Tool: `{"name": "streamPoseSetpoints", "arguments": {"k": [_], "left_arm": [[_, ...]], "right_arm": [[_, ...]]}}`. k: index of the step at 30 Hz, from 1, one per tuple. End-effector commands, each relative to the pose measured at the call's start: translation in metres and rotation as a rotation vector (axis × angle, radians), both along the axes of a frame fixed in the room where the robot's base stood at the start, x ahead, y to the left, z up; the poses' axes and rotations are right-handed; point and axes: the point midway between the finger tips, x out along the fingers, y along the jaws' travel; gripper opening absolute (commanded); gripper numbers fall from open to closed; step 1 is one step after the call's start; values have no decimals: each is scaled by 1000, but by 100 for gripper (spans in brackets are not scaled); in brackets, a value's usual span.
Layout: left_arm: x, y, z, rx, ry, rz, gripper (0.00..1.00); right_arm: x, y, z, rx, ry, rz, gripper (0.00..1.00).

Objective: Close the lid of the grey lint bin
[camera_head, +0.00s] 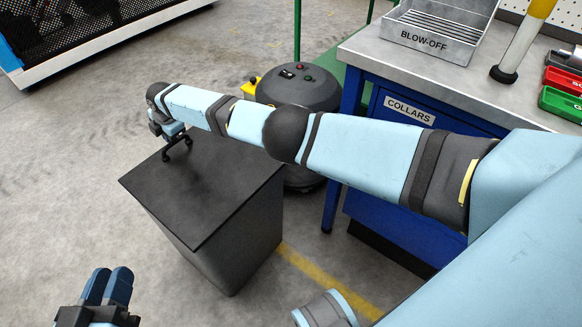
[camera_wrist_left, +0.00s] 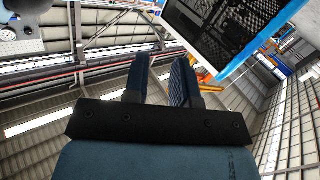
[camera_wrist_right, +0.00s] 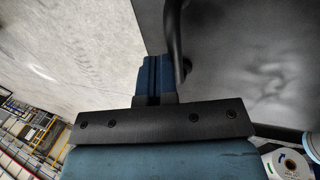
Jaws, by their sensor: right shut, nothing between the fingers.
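The grey lint bin (camera_head: 245,240) stands on the floor left of the bench. Its dark flat lid (camera_head: 205,190) lies across the top, and no opening shows; whether it is fully seated I cannot tell. A black curved handle (camera_head: 178,146) stands at the lid's far left edge. My right gripper (camera_head: 172,130) is shut and empty at this handle, its fingers beside the black bar in the right wrist view (camera_wrist_right: 155,75); contact is unclear. My left gripper (camera_head: 108,286) is open and empty at the lower left, apart from the bin; its fingers point upward in its wrist view (camera_wrist_left: 160,75).
A dark round machine (camera_head: 300,88) stands behind the bin, partly hidden by my right arm. A blue bench (camera_head: 350,100) with a blow-off tray (camera_head: 440,30) is at right. Open floor (camera_head: 70,190) lies left of the bin.

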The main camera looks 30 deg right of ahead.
Motion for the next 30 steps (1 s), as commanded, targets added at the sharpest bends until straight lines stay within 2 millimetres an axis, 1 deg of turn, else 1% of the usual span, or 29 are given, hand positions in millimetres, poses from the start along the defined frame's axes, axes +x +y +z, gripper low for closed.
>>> {"name": "streamPoseSetpoints", "arguments": {"k": [1, 6, 21, 23, 26, 29, 30], "left_arm": [[0, 0, -7, 8, 11, -5, 25], [-1, -1, -14, 21, 36, -14, 25], [-1, -1, -13, 25, 40, -15, 25], [0, -1, -9, 23, 34, -13, 25], [0, 0, 9, -6, -6, 3, 25], [0, 2, 31, -37, -62, 25, 25], [0, 3, 42, -51, -89, 34, 25]], "right_arm": [[-1, 0, -7, -1, 2, 0, 0], [-1, 0, -10, -2, 3, 0, 0], [-2, -1, -10, -4, 9, -2, 0], [-3, -1, -7, -4, 9, -2, 0], [-4, 0, 3, -3, 9, -3, 0], [-6, 2, 18, -2, 6, -4, 0], [-7, 3, 24, -1, 5, -4, 0]]}}
